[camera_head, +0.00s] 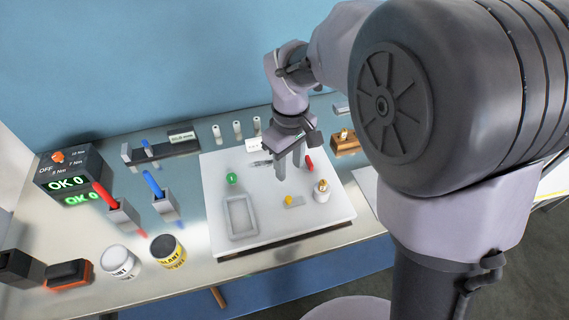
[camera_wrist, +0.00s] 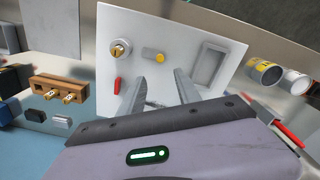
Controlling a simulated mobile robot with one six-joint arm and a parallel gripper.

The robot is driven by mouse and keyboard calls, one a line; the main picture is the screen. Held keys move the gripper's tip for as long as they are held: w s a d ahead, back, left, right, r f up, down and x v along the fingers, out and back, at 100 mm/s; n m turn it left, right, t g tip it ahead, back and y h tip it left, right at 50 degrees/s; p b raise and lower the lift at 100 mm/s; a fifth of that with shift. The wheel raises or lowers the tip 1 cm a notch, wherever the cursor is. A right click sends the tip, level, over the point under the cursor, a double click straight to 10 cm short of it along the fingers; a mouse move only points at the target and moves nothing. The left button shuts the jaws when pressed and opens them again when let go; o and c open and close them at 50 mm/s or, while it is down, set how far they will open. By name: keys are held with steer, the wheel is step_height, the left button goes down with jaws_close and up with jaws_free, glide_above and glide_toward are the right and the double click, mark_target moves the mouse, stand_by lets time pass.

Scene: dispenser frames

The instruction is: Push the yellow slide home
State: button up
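The yellow slide (camera_head: 288,199) is a small yellow knob at the left end of a short grey plate on the white panel (camera_head: 333,219). In the wrist view the yellow slide (camera_wrist: 160,57) shows at the right end of its plate (camera_wrist: 148,52), just beyond my fingertips. My gripper (camera_head: 289,172) is above the panel, behind the slide in the head view, with its fingers pointing down. In the wrist view my gripper (camera_wrist: 159,76) has its two fingers apart and nothing between them. I cannot tell the fingertips' height above the panel.
The panel also carries a brass-topped white cylinder (camera_head: 322,191), a red handle (camera_head: 309,163), a green knob (camera_head: 231,178) and a raised rectangular frame (camera_head: 240,217). Two tins (camera_head: 168,252) (camera_head: 120,262) and tool holders stand left of it. A wooden block (camera_head: 346,146) lies behind right.

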mark_target(289, 198)
step_height(289, 198, down, 13)
steer(key=b, duration=0.3)
steer(key=shift+f+b, duration=0.2)
steer(key=shift+b, duration=0.2)
jaws_close()
stand_by(0.8)
